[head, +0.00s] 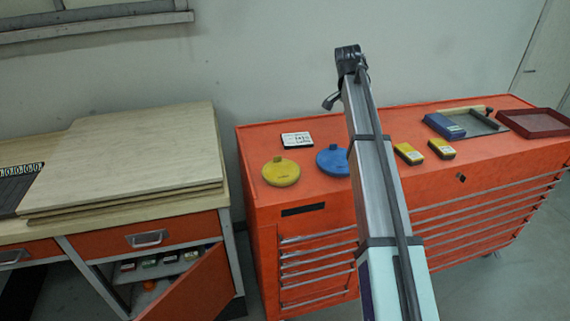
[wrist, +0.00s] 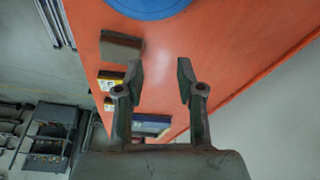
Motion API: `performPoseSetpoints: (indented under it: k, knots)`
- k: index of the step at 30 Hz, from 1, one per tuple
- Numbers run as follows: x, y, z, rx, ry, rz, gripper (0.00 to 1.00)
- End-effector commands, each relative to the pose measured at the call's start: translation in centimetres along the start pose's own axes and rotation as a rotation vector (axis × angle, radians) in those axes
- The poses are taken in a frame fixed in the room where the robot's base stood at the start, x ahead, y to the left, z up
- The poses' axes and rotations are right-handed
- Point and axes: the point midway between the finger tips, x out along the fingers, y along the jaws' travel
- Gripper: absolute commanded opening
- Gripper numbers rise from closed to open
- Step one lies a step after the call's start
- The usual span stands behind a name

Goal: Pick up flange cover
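Two round flange covers with raised knobs lie on the orange cabinet's top in the head view. One is yellow (head: 281,172); the other is blue (head: 331,160), partly hidden by my arm. A blue disc (wrist: 148,7), which looks like the blue cover, is cut off by the top edge of the wrist view. My gripper (wrist: 160,72) is open, with nothing between its fingers. The blue disc lies beyond the fingertips, apart from them. The head view does not show my gripper's fingers.
The orange cabinet (head: 300,218) also bears a white label card (head: 297,140), yellow boxes (head: 408,153), a blue device (head: 443,125) and a dark red tray (head: 535,123). A wooden bench with stacked boards (head: 130,160) stands left, its lower door (head: 195,290) open.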

Motion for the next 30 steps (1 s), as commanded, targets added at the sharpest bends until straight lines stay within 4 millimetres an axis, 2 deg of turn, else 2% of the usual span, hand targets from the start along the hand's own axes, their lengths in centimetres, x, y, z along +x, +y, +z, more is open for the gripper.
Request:
performPoseSetpoints:
  k: [1, 3, 6, 9, 13, 16, 19, 30]
  knots:
    - [-3.0, -2.3, 3.5, 0.034, -0.041, -0.015, 0.38]
    - [-6.0, -4.5, 8.1, 0.092, -0.1, -0.023, 0.38]
    - [-9.7, -6.5, 13.8, 0.162, -0.171, -0.016, 0.38]
    - [-12.6, -7.5, 18.1, 0.212, -0.223, -0.001, 0.38]
    - [-14.5, -8.0, 21.3, 0.251, -0.26, 0.017, 0.38]
    - [-14.7, -8.1, 22.3, 0.263, -0.269, 0.025, 0.38]
    - [-13.7, -8.0, 22.7, 0.267, -0.271, 0.026, 0.38]
    - [-6.8, -8.0, 24.4, 0.266, -0.27, 0.026, 0.38]
